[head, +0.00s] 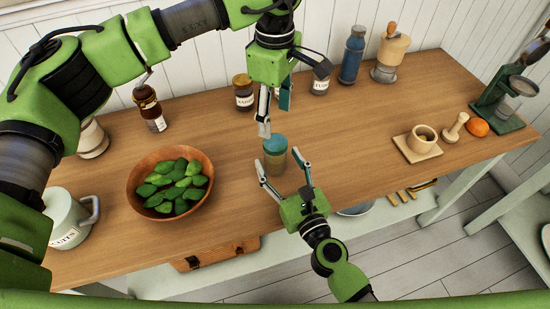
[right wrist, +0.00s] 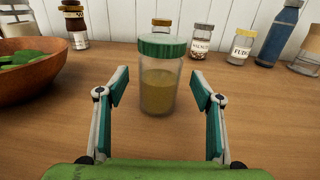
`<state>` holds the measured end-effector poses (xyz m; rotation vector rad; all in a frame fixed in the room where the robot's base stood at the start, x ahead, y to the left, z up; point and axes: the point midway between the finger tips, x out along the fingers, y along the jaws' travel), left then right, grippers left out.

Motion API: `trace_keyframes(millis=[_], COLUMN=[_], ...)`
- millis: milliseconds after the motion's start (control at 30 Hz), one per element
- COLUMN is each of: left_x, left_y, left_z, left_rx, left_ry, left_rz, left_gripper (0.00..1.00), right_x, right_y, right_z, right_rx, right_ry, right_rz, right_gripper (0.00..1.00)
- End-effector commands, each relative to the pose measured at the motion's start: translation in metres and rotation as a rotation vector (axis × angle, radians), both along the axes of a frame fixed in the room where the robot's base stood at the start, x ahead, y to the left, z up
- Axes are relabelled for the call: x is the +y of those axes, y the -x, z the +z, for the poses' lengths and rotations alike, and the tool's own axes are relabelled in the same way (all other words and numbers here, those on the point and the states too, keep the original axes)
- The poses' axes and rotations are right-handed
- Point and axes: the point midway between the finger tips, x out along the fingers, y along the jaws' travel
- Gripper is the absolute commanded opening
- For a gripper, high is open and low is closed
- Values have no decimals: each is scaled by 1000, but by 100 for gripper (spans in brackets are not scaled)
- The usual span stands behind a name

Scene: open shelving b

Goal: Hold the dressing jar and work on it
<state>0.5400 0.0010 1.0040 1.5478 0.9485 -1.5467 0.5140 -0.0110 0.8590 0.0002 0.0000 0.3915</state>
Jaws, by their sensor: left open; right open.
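The dressing jar (head: 275,156) is clear glass with a green lid and holds a yellowish-brown liquid. It stands upright on the wooden counter. In the right wrist view the jar (right wrist: 160,85) is between and just beyond my right gripper's fingertips. My right gripper (head: 284,171) is open, on the near side of the jar; its fingers (right wrist: 160,90) show on either side with gaps. My left gripper (head: 275,118) is open and points down from above, close over the lid. I cannot tell whether its fingers touch the lid.
A wooden bowl (head: 134,191) of green leaves stands left of the jar. Several jars, a blue bottle (head: 352,56) and a wooden grinder (head: 390,55) line the back. A mortar (head: 422,138) on a board and an orange (head: 477,127) sit right. The counter right of the jar is clear.

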Motion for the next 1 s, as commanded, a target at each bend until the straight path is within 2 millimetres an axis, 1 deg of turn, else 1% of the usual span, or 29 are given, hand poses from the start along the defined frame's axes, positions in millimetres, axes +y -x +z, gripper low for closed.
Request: trace_keyframes(millis=[33, 100, 233, 333, 567, 600, 667, 700, 767, 800, 833, 1000], left_x=[0, 0, 0, 0, 0, 0, 0, 0, 0, 0, 0, 0], left_y=[0, 0, 0, 0, 0, 0, 0, 0, 0, 0, 0, 0], left_z=[0, 0, 0, 0, 0, 0, 0, 0, 0, 0, 0, 0], left_rx=[0, 0, 0, 0, 0, 0, 0, 0, 0, 0, 0, 0], left_ry=[0, 1, 1, 1, 1, 1, 1, 1, 1, 1, 1, 1], left_rz=[0, 0, 0, 0, 0, 0, 0, 0, 0, 0, 0, -37], left_gripper=[56, 56, 56, 56, 56, 56, 56, 56, 56, 56, 56, 56], right_x=[4, 7, 11, 12, 12, 12, 12, 12, 12, 12, 12, 12], right_y=[-8, -15, -24, -28, -28, -28, -28, -28, -28, -28, -28, -28], right_z=[1, 1, 1, 0, 0, 0, 0, 0, 0, 0, 0, 0], right_rx=[-1, -2, -1, 0, 0, 0, 0, 0, 0, 0, 0, 0], right_ry=[-2, 0, 1, 0, 0, 0, 0, 0, 0, 0, 0, 0], right_rz=[1, 2, 3, 2, 2, 1, 1, 1, 1, 1, 1, 1], right_gripper=[61, 61, 61, 61, 61, 58, 42, 32, 16, 6, 1, 0])
